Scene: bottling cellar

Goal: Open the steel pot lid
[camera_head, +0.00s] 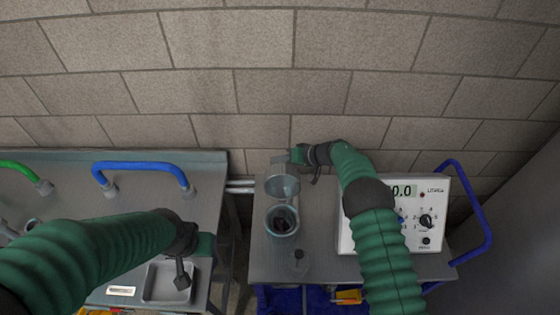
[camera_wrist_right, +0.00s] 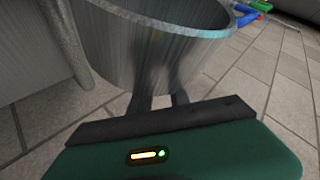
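The steel pot (camera_head: 283,222) stands on the right-hand grey table, its mouth uncovered and dark inside. Its round lid (camera_head: 282,186) is raised and tilted back at the pot's far edge. My right gripper (camera_head: 288,157) is just behind the lid, close to the wall. In the right wrist view a large curved steel surface (camera_wrist_right: 150,50) is right before the right gripper's fingers (camera_wrist_right: 160,101); contact is unclear, and their tips are hard to make out. My left gripper (camera_head: 182,278) hangs over a small grey tray on the left table; its opening is unclear.
A white instrument box (camera_head: 424,232) with a display and knobs stands right of the pot, beside my right arm. A blue handle (camera_head: 470,205) is at its right. The tray (camera_head: 158,284) lies on the left table. A gap separates the tables; a brick wall is behind.

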